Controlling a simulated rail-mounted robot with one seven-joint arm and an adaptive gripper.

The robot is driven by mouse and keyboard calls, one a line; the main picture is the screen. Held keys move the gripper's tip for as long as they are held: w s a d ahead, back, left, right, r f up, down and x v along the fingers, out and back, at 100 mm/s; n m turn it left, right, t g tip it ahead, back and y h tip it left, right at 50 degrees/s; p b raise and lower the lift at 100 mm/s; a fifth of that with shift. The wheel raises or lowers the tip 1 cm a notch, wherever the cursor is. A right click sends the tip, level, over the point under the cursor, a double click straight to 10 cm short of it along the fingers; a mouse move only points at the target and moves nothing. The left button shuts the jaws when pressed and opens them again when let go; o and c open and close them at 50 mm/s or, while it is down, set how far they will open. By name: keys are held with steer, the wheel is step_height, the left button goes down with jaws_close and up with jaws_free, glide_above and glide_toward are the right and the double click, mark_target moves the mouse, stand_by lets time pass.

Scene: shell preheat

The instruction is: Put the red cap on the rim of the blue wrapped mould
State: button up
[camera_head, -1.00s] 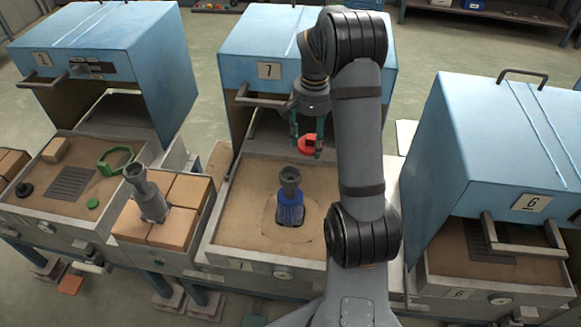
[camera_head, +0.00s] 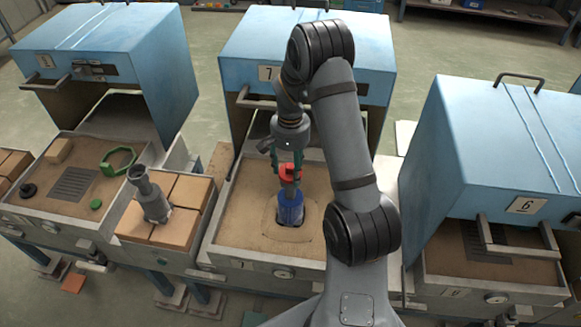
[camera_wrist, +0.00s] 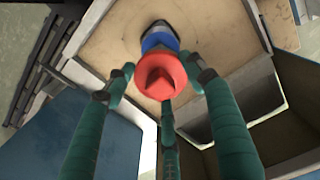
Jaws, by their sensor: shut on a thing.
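The red cap (camera_head: 289,170) is held between the green fingers of my gripper (camera_head: 288,165), shut on it. In the wrist view the red cap (camera_wrist: 160,78) sits among the fingertips (camera_wrist: 163,82). The blue wrapped mould (camera_head: 290,210) stands upright in the sand of the middle tray, its grey neck right below the cap. In the wrist view the blue wrap (camera_wrist: 158,40) shows behind the cap. The cap hides the mould's rim, and I cannot tell whether they touch.
The middle furnace hood (camera_head: 250,45) stands open behind my gripper. To the left are bricks bearing a grey mould (camera_head: 150,195), and a tray with a green ring (camera_head: 120,160). Another blue furnace (camera_head: 510,150) stands at right. Bare sand (camera_head: 240,205) surrounds the blue mould.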

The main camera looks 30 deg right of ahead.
mark_target(290, 165)
steer(key=shift+f+b, duration=0.3)
steer(key=o, duration=1)
steer(key=shift+r, duration=0.1)
steer(key=shift+o, duration=0.6)
steer(key=shift+w+r, duration=0.15)
steer(key=shift+r, duration=0.4)
step_height(290, 165, up, 11)
steer(key=shift+r, duration=0.15)
steer(key=shift+o, duration=0.3)
